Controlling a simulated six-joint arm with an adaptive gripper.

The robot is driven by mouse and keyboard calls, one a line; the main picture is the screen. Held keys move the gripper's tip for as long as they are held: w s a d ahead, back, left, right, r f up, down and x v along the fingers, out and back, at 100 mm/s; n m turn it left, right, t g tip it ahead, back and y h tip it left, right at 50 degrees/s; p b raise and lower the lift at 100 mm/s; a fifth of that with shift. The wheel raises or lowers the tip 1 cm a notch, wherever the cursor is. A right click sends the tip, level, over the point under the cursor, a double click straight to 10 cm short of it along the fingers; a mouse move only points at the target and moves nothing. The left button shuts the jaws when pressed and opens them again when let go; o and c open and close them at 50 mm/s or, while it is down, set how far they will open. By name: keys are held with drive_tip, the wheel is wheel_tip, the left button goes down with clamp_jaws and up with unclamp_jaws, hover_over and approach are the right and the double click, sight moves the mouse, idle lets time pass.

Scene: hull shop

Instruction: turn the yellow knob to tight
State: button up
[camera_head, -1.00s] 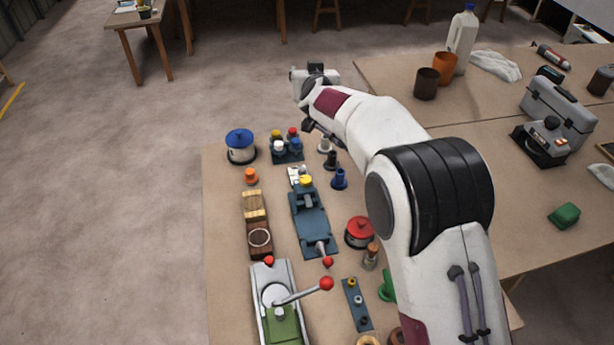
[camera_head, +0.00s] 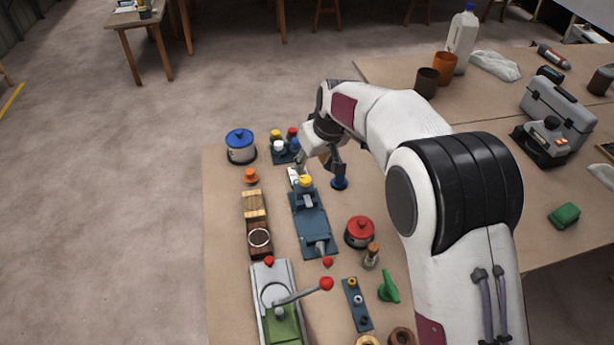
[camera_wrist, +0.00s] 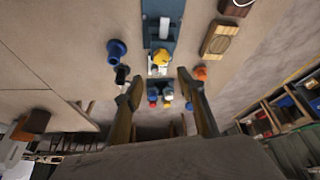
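The yellow knob (camera_head: 305,181) sits upright at the far end of a blue-grey fixture (camera_head: 313,228) on the bench. In the wrist view the yellow knob (camera_wrist: 161,57) shows just beyond and between the fingertips. My gripper (camera_head: 319,166) is above the bench near that far end, fingers pointing down. A small white part (camera_head: 294,174) stands by the knob; any marking for tight cannot be read.
A block of coloured knobs (camera_head: 285,150) stands just behind. A blue spool (camera_head: 339,183) is close on the right, an orange knob (camera_head: 251,176) on the left. A blue-lidded pot (camera_head: 240,146) and red-lidded pot (camera_head: 359,232) stand around.

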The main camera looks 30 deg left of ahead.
sight(306, 179)
drive_tip(key=shift+s+d+f, duration=0.2)
drive_tip(key=shift+s+d, duration=0.1)
drive_tip(key=shift+s, duration=0.1)
drive_tip(key=shift+x, duration=3.9)
drive_tip(key=c, duration=1.1)
